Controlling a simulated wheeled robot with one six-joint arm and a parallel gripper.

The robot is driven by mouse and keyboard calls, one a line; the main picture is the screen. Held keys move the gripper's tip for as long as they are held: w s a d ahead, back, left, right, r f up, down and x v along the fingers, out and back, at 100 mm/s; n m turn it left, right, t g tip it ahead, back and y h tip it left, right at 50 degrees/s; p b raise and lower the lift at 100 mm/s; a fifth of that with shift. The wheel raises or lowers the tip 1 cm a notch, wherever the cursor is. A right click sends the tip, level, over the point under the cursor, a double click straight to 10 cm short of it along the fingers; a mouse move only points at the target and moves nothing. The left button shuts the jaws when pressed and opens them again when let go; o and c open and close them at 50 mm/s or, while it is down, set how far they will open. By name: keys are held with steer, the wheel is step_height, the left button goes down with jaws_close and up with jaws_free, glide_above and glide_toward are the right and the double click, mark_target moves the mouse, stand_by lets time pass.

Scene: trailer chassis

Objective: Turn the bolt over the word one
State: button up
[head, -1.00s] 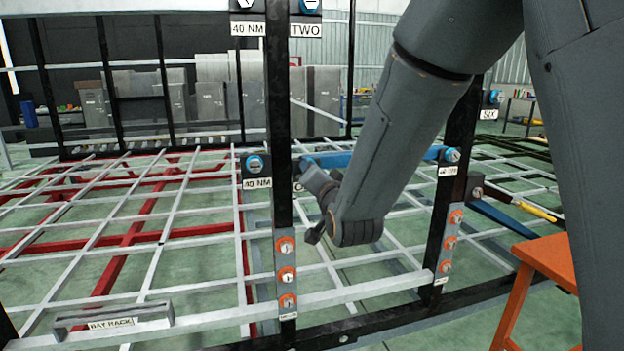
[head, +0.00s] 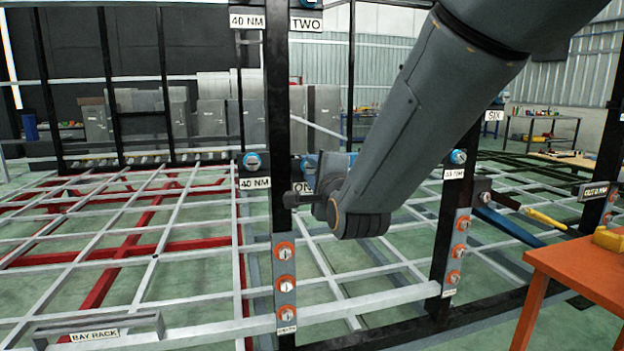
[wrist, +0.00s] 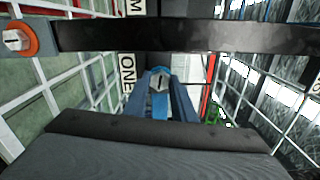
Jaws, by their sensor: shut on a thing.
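In the wrist view a bolt (wrist: 158,82) with a grey hex head and blue collar sits beside the sideways ONE label (wrist: 127,88). My gripper (wrist: 163,92) has its two blue-grey fingers on either side of the bolt head and is shut on it. In the head view my gripper (head: 325,182) is at the black post, beside the partly hidden ONE label (head: 306,184). The bolt itself is hidden there behind my gripper.
Orange-ringed bolts (head: 284,251) line a plate below. Another blue bolt (head: 458,156) is on the right post. An orange table (head: 585,270) stands at the right. A dark bar (wrist: 180,36) crosses the wrist view.

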steer(key=m+b, duration=0.1)
steer(key=m, duration=0.1)
steer(key=m+b, duration=0.3)
steer(key=shift+f+m, duration=0.3)
steer(key=m+b, duration=0.4)
steer(key=shift+r+m, duration=0.1)
steer(key=shift+m, duration=0.2)
steer(key=o, duration=1.1)
steer(key=shift+r, duration=0.15)
steer(key=shift+c, duration=0.2)
steer(key=shift+s+d, duration=0.1)
steer(key=v, duration=0.7)
steer(key=shift+s, duration=0.4)
steer(key=shift+d, duration=0.1)
